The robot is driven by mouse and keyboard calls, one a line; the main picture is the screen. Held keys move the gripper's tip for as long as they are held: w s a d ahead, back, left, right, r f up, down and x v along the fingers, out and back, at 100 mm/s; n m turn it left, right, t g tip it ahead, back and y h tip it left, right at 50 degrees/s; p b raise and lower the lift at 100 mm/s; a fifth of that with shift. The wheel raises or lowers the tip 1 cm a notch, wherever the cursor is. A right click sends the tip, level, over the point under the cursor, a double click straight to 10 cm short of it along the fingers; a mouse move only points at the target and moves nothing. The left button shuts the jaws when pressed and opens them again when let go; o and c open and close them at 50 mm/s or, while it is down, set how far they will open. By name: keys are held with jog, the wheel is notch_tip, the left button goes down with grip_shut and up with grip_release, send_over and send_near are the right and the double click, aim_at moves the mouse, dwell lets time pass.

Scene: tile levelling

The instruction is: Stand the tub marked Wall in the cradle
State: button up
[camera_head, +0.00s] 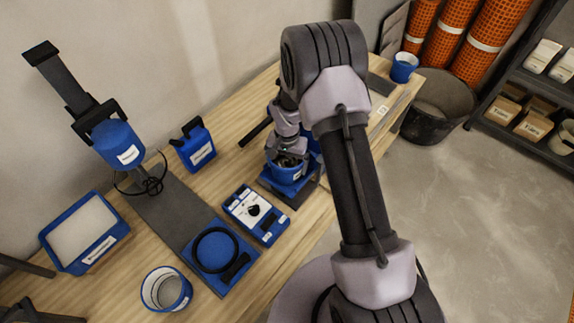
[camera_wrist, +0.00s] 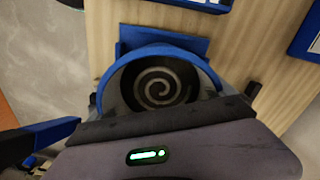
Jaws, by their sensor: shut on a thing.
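My gripper (camera_head: 287,160) is shut on a blue tub (camera_head: 284,174) with a pale label too small to read. In the wrist view the same tub's blue rim (camera_wrist: 165,49) stands upright below the jaws, and its dark inside shows a pale spiral. A blue square base (camera_wrist: 190,44) shows under or behind the tub; I cannot tell whether they touch. A black ring on a blue plate (camera_head: 233,284), perhaps the cradle, lies empty at the front of the bench. Another blue tub (camera_head: 180,303) stands left of it, and one more (camera_head: 404,67) stands at the far end.
A blue control box (camera_head: 268,233) with a dial lies between the held tub and the ring. A blue motor head (camera_head: 118,140) on a tilted dark arm rises at the left. A blue canister (camera_head: 195,150) and a blue-framed panel (camera_head: 85,232) stand near the wall.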

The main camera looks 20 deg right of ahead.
jog(key=o, duration=1.8)
jog(key=shift+c, duration=0.2)
jog(key=s+a+r+t+p, duration=0.15)
jog(key=s+r, duration=0.25)
jog(key=r, duration=1.3)
jog(key=s+r+t+p, duration=0.1)
jog(key=s+r+p, duration=0.25)
jog(key=r, duration=1.25)
jog(key=s+a+r+n+t+y, duration=0.1)
jog(key=s+r, duration=0.3)
jog(key=s, duration=0.5)
jog(key=s+a+r+n+t+y, duration=0.1)
jog(key=s+r, duration=0.3)
jog(key=s, duration=0.4)
jog(key=shift+s+a+r+t, duration=0.2)
jog(key=shift+s+r+t, duration=0.15)
jog(key=shift+t, duration=0.3)
jog(key=shift+f+b, duration=0.1)
jog(key=shift+b, duration=0.2)
